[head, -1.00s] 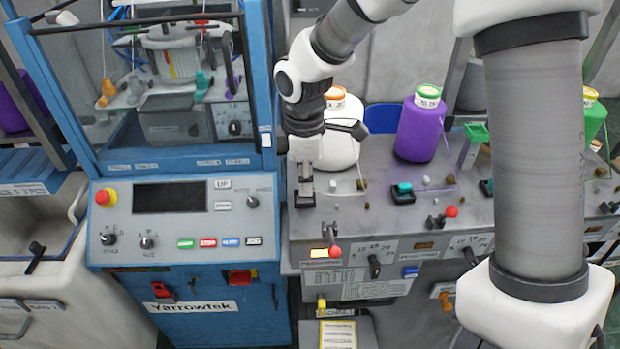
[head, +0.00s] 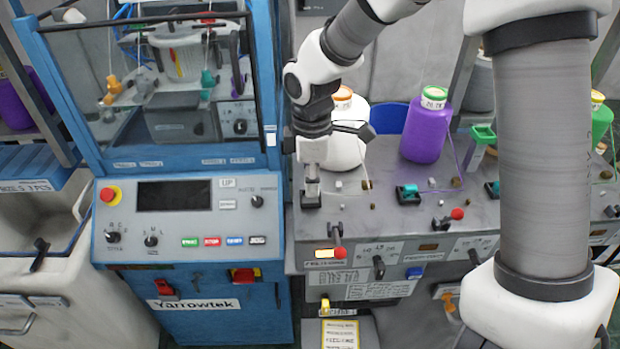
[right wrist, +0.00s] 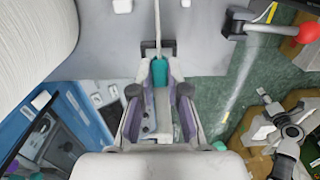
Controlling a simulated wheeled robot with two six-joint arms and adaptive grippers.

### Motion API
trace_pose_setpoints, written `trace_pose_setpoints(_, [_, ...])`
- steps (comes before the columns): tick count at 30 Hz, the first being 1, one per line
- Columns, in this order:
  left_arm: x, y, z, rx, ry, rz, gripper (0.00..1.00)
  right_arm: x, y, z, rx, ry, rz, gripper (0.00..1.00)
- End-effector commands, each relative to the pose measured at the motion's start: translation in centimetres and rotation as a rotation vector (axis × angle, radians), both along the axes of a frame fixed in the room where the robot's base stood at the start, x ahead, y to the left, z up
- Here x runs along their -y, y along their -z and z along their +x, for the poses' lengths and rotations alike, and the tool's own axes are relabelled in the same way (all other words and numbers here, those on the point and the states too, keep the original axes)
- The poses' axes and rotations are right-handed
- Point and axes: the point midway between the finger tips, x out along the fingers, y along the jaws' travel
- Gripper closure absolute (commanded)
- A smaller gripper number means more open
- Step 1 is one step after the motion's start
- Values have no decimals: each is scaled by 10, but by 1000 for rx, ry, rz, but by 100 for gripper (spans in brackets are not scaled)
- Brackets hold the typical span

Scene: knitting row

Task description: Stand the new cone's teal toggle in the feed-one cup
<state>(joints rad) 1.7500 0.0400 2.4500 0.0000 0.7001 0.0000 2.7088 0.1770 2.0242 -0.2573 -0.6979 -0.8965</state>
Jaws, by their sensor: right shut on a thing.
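My right gripper (head: 311,190) points down at the left end of the grey bench, in front of the white cone (head: 346,146) with the orange top. In the right wrist view its fingers (right wrist: 159,82) are shut on the teal toggle (right wrist: 160,72). A pale thread or cord runs up from the toggle. A dark block (head: 311,203) sits right under the gripper in the head view; I cannot tell whether it is the feed-one cup or the fingertips. The toggle is hidden in the head view. My left gripper is not in view.
The purple cone (head: 425,130) stands to the right. A black cup (head: 407,198) with another teal toggle sits in front of it. A lever with a red knob (head: 340,253) stands near the bench's front edge. The blue machine (head: 190,262) stands close on the left.

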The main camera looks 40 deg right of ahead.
Motion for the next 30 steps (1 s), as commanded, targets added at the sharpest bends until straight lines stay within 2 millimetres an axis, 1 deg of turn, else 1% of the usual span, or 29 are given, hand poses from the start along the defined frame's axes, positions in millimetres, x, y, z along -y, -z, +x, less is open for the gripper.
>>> trace_pose_setpoints(5, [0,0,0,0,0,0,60,0,0,0,0,0,0,100])
trace_pose_setpoints(16, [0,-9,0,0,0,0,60,-2,-1,3,0,0,0,100])
trace_pose_setpoints(30, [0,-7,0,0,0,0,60,-2,3,3,0,0,0,100])
